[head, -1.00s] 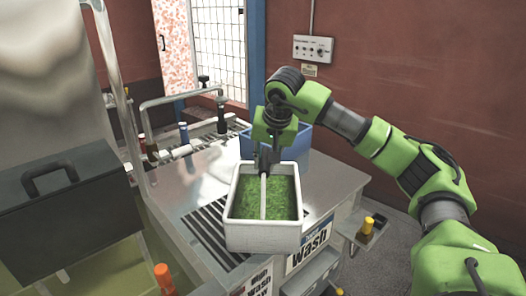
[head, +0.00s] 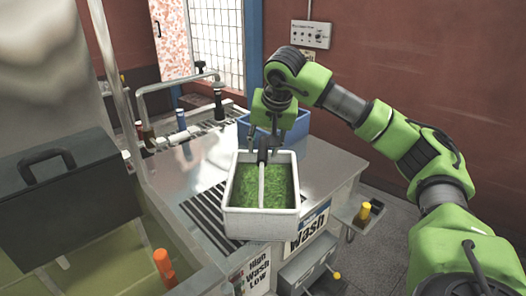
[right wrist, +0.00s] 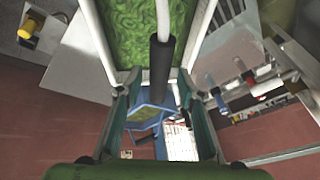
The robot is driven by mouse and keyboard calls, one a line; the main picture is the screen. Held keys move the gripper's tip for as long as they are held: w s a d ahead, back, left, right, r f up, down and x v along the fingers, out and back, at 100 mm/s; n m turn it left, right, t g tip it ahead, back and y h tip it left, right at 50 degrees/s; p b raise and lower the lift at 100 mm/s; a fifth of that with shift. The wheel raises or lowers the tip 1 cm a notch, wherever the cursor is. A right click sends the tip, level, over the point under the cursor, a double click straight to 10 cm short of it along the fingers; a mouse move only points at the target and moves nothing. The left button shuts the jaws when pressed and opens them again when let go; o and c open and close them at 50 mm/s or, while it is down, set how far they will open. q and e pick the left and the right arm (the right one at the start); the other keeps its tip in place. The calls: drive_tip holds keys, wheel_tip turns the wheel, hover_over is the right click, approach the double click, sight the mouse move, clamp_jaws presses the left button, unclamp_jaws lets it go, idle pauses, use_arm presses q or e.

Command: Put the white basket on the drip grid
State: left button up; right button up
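The white basket (head: 261,222) is filled with green stuff and has a light bar handle (head: 262,186) with a black grip. It sits upright at the metal counter's front, over the right part of the slatted drip grid (head: 206,214). It hides part of the grid, so I cannot tell how fully it rests on the slats. My right gripper (head: 265,140) is open just behind and above the basket. In the right wrist view its fingers stand wide apart, with the black grip (right wrist: 159,68) between them and apart from both. My left gripper is not in view.
A blue basket (head: 297,130) stands behind the white one. Bottles (head: 181,120) and a pipe (head: 165,92) line the counter's back left. A dark box with a handle (head: 66,200) and an orange-capped thing (head: 163,262) are at left. The counter's right side (head: 325,170) is clear.

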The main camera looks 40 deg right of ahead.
drive_tip(key=b+v, duration=0.1)
drive_tip(key=v, duration=0.9)
drive_tip(key=shift+s, duration=0.1)
